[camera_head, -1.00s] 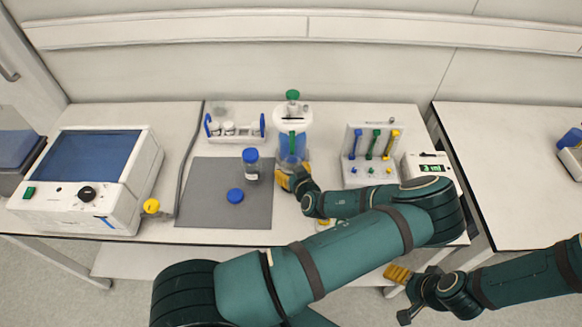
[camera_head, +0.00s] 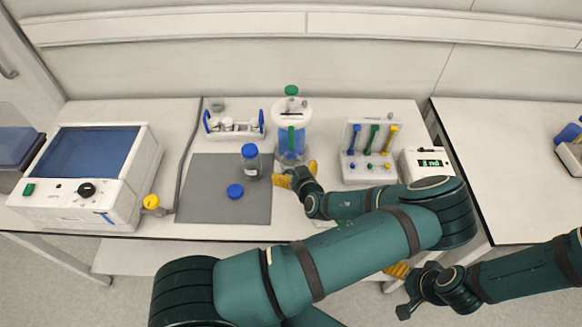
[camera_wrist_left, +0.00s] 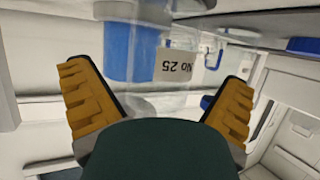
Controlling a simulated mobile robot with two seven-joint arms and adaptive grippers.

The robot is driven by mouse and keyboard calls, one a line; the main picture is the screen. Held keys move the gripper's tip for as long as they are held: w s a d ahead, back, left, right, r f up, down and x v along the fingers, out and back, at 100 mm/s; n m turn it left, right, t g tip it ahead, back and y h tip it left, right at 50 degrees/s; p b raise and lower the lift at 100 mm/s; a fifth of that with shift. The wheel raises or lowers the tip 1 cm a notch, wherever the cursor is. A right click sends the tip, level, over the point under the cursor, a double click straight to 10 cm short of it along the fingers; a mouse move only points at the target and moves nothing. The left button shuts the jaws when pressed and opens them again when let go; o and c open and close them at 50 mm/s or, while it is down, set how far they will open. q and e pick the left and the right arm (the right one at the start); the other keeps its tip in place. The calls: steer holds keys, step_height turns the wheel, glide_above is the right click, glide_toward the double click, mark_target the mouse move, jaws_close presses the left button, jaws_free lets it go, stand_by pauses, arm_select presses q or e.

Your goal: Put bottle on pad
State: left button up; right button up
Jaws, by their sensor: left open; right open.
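The clear bottle (camera_head: 250,170) with a blue cap stands upright on the grey pad (camera_head: 205,205), near its back right corner. A flat blue disc (camera_head: 235,191) lies on the pad in front of it. My left gripper (camera_head: 297,172) is open just right of the bottle and pad, in front of the reactor. In the left wrist view its fingers (camera_wrist_left: 160,105) are spread wide. Between and beyond them shows a clear vessel with a label (camera_wrist_left: 175,66) reading No 25 upside down; I cannot tell which vessel it is. My right gripper (camera_head: 400,290) is open below the table edge, at lower right.
The clear reactor (camera_head: 291,130) with a green top stands right behind my left gripper. A rack (camera_head: 234,135) with blue ends stands behind the pad. A box (camera_head: 85,180) with a blue screen is at left. A tool stand (camera_head: 370,172) and a display box (camera_head: 425,165) are at right.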

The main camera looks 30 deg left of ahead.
arm_select(q)
steer(key=v, duration=0.9)
steer(key=shift+d, duration=0.2)
steer(key=shift+s, duration=0.15)
